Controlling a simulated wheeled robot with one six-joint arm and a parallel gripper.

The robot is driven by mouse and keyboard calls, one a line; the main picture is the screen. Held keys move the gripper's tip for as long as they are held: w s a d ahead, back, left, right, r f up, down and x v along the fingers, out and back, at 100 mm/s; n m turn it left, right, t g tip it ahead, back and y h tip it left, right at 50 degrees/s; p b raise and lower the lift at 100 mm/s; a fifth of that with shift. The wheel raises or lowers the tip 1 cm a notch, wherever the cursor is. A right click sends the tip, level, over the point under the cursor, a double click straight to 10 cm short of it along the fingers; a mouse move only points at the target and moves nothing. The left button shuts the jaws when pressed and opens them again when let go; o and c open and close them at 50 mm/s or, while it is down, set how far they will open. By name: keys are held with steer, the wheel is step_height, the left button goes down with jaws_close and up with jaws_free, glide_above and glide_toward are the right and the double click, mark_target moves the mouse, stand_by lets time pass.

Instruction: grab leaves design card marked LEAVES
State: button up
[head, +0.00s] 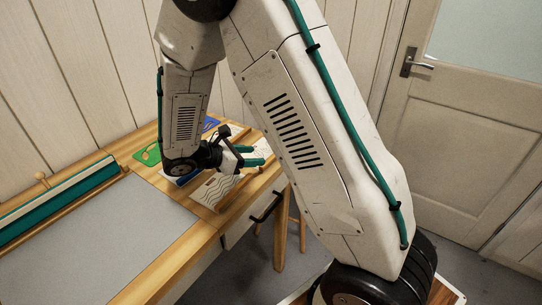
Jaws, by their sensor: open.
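Several design cards lie at the far right end of the wooden table. A green card (149,154) with a pale motif lies to the left of my forearm. A blue card (210,123) lies behind it, and another blue piece shows just below my wrist. A whitish card with wavy lines (214,190) lies near the front edge. I cannot read a LEAVES marking on any of them. My gripper (262,156), with teal fingers, is open and empty, pointing right above the cards. My forearm and gripper hide parts of the cards.
A grey mat (95,235) covers the left of the table and is clear. A teal roller-like bar (60,195) lies along its back. A wooden stool (281,240) and a door (465,120) stand to the right.

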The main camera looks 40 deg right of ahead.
mark_target(273, 155)
steer(key=shift+w+d+f, duration=0.1)
steer(key=shift+w+f, duration=0.1)
steer(key=shift+f, duration=0.1)
steer(key=shift+d+f, duration=0.15)
steer(key=shift+d, duration=0.2)
steer(key=x, duration=0.7)
steer(key=shift+w, duration=0.25)
jaws_close()
